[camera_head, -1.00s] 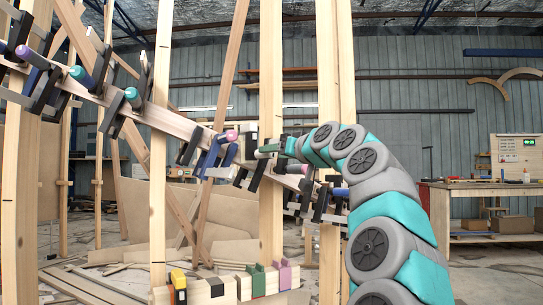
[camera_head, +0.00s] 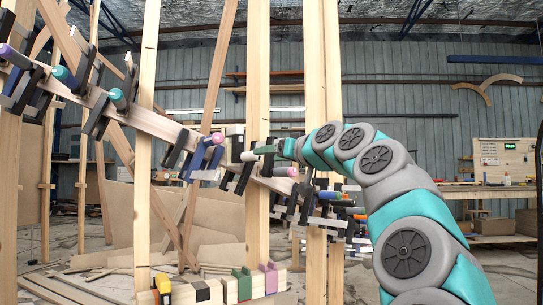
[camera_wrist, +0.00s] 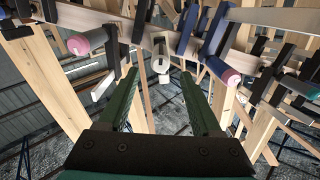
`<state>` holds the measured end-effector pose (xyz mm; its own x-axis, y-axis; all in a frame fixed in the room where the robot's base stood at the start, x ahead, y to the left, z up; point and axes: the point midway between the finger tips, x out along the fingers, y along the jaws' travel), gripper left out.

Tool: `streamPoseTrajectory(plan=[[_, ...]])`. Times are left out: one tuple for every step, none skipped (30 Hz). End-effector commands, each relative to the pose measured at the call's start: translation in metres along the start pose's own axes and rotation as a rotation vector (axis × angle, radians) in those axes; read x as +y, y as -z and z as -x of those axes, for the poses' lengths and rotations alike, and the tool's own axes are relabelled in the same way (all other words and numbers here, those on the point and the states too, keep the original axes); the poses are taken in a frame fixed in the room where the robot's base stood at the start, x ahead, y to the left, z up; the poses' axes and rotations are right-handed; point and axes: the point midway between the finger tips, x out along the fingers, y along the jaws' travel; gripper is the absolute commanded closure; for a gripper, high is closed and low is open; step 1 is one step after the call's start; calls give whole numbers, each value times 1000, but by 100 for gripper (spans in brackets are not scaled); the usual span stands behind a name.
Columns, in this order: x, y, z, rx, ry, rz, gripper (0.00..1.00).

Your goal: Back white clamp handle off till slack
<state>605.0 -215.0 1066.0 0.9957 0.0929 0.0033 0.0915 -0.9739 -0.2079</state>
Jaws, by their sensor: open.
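The white clamp handle (camera_wrist: 161,66) shows in the wrist view, its round end facing the camera, beyond and between my fingertips. My gripper (camera_wrist: 159,80) is open, with a green finger on either side of the handle's line and clear space visible beside it. In the head view my gripper (camera_head: 265,149) is beside the curved stringer (camera_head: 160,124), and a small pale end, likely the white handle (camera_head: 248,156), shows just left of the fingertips. Whether the fingers overlap the handle in depth I cannot tell. The clamp's dark bar is partly hidden.
Clamps with pink handles (camera_head: 281,172) and blue bodies (camera_head: 203,157) sit close by on the stringer. A pink handle (camera_wrist: 86,41) hangs left and another (camera_wrist: 222,72) right in the wrist view. Wooden posts (camera_head: 257,90) stand around it. A workbench (camera_head: 480,187) is at right.

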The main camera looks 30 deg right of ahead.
Motion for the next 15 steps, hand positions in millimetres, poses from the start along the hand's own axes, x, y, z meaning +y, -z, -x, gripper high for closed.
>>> streamPoseTrajectory(plan=[[0, 0, 2, 1, 0, 0, 34], [0, 0, 4, 1, 0, 0, 34], [0, -1, 7, 1, 0, 0, 34], [0, -1, 9, 0, 0, 0, 34], [1, -1, 12, 0, 0, 0, 34], [1, -2, 15, -1, 0, 0, 34], [0, -2, 18, -1, 0, 0, 34], [0, -2, 21, -1, 0, 1, 34], [0, -2, 24, -2, 0, 1, 34], [0, -2, 27, -2, 0, 1, 34], [0, -2, 30, -2, 0, 1, 34], [0, -2, 34, -1, 1, 1, 34], [0, -1, 37, -1, 1, 1, 34], [0, -1, 40, -1, 1, 1, 34], [0, -1, 43, 0, 1, 1, 34]])
